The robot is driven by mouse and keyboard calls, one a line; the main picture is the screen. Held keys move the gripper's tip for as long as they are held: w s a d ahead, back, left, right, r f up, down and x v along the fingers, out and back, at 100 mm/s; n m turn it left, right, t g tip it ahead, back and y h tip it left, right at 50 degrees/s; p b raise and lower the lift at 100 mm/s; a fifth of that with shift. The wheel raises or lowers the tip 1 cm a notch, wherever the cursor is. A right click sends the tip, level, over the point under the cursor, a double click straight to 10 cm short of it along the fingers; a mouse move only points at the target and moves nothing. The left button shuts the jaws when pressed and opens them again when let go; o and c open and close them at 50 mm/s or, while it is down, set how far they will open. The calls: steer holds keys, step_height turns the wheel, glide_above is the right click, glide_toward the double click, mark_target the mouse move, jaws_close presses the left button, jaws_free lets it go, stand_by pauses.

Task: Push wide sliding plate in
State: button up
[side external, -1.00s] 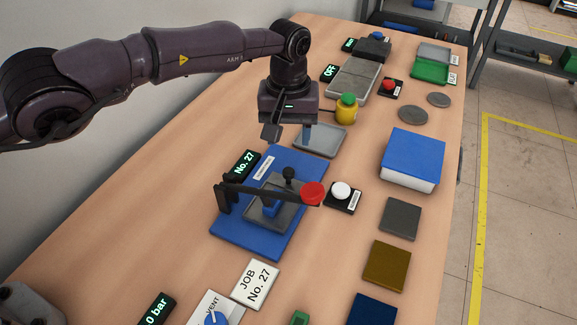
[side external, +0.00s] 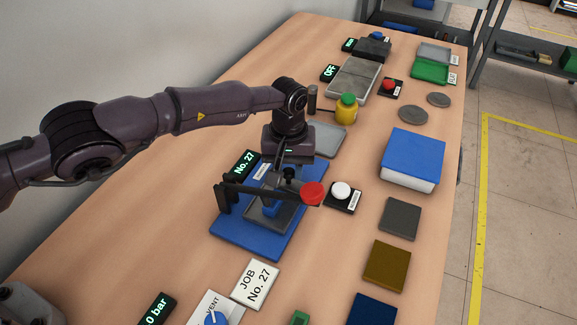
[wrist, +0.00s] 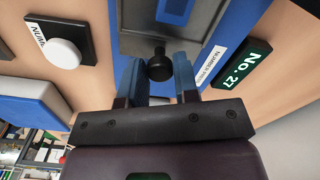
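The grey sliding plate (side external: 258,217) lies on a blue base (side external: 227,233), with a blue block (side external: 270,210) on it and a black knob (side external: 288,174) at its far end. Which part slides cannot be told for certain. In the wrist view, the grey plate (wrist: 209,22) is partly cut off at the top. My gripper (wrist: 157,75) is open, with its blue fingers on either side of the black knob (wrist: 158,65). The knob looks close to the right finger; contact is unclear. In the side view, my gripper (side external: 281,166) is low over the far end of the base.
A black bar with a red end (side external: 312,193) crosses above the plate. A white button (side external: 341,190) stands to the right and a "No. 27" display (side external: 242,164) to the left. A grey tray (side external: 328,139) lies behind my gripper.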

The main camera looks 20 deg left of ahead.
jaws_close()
steer(key=shift+s, duration=1.9)
steer(key=o, duration=0.5)
jaws_free()
steer(key=shift+r, duration=0.15)
step_height(320, 180, up, 13)
steer(key=shift+f, duration=0.15)
